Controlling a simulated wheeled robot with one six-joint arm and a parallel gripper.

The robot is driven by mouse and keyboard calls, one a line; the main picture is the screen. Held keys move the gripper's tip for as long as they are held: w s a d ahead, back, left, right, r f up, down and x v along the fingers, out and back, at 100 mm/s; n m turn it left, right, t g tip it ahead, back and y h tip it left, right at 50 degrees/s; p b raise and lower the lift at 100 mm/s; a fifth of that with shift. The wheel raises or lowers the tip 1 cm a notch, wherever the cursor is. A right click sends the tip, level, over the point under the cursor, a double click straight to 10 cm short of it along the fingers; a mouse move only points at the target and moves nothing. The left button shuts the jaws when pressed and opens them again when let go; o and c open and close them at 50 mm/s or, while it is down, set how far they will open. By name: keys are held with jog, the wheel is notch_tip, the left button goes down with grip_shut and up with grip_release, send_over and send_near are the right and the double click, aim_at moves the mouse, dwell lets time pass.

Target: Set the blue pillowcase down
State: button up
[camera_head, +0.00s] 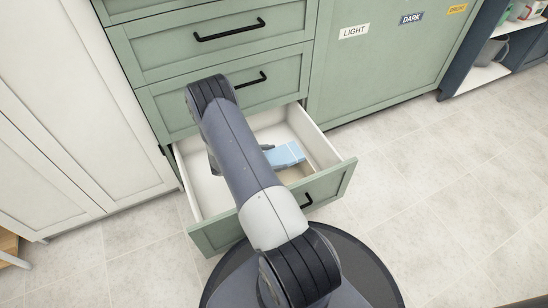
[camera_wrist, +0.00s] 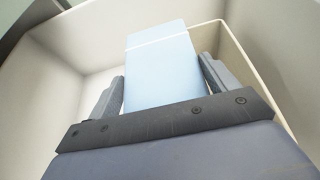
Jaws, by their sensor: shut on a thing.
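The blue pillowcase (camera_head: 286,155) is a folded light-blue bundle with a pale band across it. In the wrist view the pillowcase (camera_wrist: 161,72) lies between the two fingers of my gripper (camera_wrist: 163,80), which is shut on it. My gripper and the pillowcase are inside the open bottom drawer (camera_head: 195,190). In the head view my arm hides most of the gripper. I cannot tell whether the pillowcase touches the drawer floor.
The drawer's white walls (camera_wrist: 262,62) stand close around my gripper. The green cabinet (camera_head: 225,55) has shut drawers above. A green door (camera_head: 385,75) with LIGHT and DARK labels is to the right. Dark shelves (camera_head: 505,60) stand further right. The tiled floor (camera_head: 450,180) is clear.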

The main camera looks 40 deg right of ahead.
jog(key=shift+f+b, duration=0.4)
jog(key=shift+f, duration=0.05)
jog(key=shift+r, duration=0.1)
jog(key=o, duration=0.9)
jog(key=shift+o, duration=0.2)
jog(key=shift+r+p, duration=0.55)
jog(key=shift+p, duration=0.15)
jog(key=p+v, duration=0.4)
jog(key=v, duration=0.8)
